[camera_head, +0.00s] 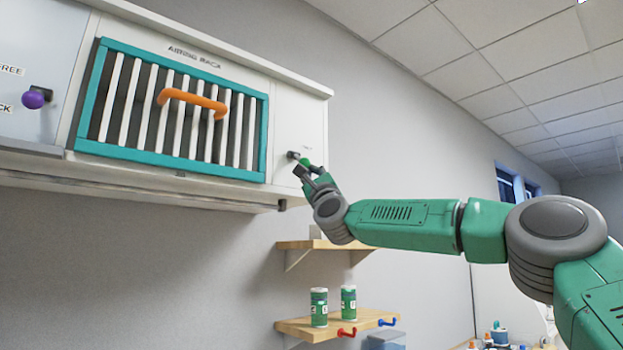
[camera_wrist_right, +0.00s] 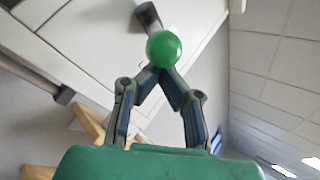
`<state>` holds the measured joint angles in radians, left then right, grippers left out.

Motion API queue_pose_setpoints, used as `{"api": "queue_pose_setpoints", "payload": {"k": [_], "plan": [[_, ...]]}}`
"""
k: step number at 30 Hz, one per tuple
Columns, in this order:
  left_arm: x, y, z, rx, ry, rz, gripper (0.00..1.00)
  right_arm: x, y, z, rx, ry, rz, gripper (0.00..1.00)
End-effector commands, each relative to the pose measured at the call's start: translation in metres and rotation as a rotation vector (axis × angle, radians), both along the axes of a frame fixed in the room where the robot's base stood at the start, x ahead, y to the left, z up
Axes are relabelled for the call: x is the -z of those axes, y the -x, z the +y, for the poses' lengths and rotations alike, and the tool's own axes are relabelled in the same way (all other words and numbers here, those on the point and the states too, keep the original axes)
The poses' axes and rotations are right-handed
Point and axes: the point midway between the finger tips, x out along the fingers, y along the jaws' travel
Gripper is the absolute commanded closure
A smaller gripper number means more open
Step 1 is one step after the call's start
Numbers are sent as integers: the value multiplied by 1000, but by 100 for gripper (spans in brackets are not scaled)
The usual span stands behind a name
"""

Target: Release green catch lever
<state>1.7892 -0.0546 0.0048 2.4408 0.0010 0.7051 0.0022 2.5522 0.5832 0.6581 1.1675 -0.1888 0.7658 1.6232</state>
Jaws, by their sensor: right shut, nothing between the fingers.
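The green catch lever (camera_head: 304,161) sticks out from the white panel right of the airing rack. In the right wrist view its round green knob (camera_wrist_right: 163,49) sits on a dark stem (camera_wrist_right: 148,16). My right gripper (camera_head: 305,171) is at the lever, its fingertips just by the knob. In the right wrist view the fingertips (camera_wrist_right: 160,72) come together at the knob's near edge, with nothing between them. I cannot tell whether they touch the knob. My left gripper is not in view.
The airing rack (camera_head: 262,125) has a teal frame, white slats and an orange handle (camera_head: 192,101). A purple knob (camera_head: 33,99) is at the far left. Wooden shelves (camera_head: 300,327) with two green cans (camera_head: 319,307) are below. Free air lies below the cabinet.

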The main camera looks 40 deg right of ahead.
Motion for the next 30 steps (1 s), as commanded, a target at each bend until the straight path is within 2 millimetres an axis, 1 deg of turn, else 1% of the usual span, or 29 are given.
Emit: {"api": "queue_pose_setpoints", "payload": {"k": [20,30], "plan": [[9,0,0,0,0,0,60,-6,6,-3,0,-3,-2,100],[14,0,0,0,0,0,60,-14,10,-1,-1,-1,-3,100]]}}
